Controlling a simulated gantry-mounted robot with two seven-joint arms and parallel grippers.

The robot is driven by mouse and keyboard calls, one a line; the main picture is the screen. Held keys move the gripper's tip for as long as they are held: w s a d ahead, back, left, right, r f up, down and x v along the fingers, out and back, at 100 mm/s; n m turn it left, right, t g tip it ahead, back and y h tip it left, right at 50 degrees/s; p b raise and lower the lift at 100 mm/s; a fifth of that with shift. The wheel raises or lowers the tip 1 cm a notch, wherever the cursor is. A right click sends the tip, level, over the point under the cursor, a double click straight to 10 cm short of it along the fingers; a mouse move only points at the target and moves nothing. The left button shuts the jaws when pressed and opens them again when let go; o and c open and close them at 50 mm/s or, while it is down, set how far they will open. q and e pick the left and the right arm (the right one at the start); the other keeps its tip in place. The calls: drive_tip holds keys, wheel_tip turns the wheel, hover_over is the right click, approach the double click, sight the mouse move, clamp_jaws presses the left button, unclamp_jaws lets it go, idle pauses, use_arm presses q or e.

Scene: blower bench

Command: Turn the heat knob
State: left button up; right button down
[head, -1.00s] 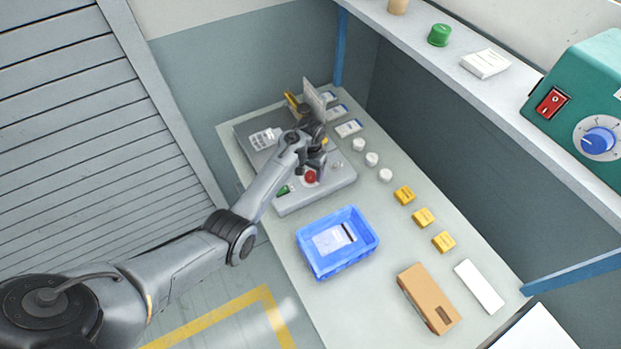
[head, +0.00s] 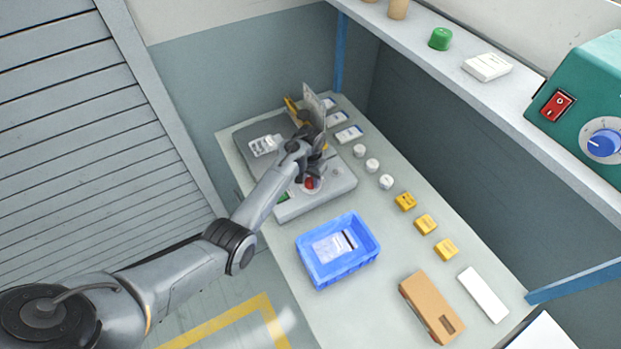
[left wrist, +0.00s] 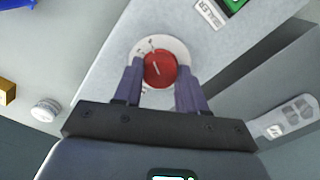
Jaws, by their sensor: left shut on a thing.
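In the left wrist view a red knob (left wrist: 160,69) with a white pointer line sits on a round white dial plate (left wrist: 146,45) on the grey panel. The two fingers of my left gripper (left wrist: 160,80) are on either side of the knob and shut on it. In the head view the red knob (head: 311,183) shows beside my left gripper (head: 308,172), which hides part of the grey control box (head: 318,203). Whether the red knob is the heat knob cannot be read. My right gripper is not in view.
A green switch (left wrist: 234,5) lies beside the dial. A blue bin (head: 312,281) holds a packet. White round pieces (head: 372,166), yellow blocks (head: 426,224) and a brown carton (head: 430,308) stand on the bench. A teal unit with a blue knob (head: 604,143) is on the shelf.

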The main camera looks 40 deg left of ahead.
use_arm(q)
drive_tip(key=shift+r+n+p, duration=0.15)
drive_tip(key=shift+n+p, duration=1.15)
drive_tip(key=shift+p, duration=0.1)
drive_tip(key=n+p, duration=0.1)
drive_tip(key=n, duration=0.1)
drive_tip(key=shift+n+p, duration=0.3)
drive_tip(key=shift+p, duration=0.05)
drive_tip(key=n+p, duration=0.1)
drive_tip(key=n, duration=0.2)
drive_tip(key=shift+n, duration=0.3)
drive_tip(key=shift+f+n, duration=0.25)
drive_tip(key=shift+n, duration=1.15)
drive_tip(key=o, duration=1.1)
drive_tip(key=shift+c, duration=0.2)
drive_tip(key=shift+r+p, duration=0.1)
drive_tip(key=shift+p, duration=0.2)
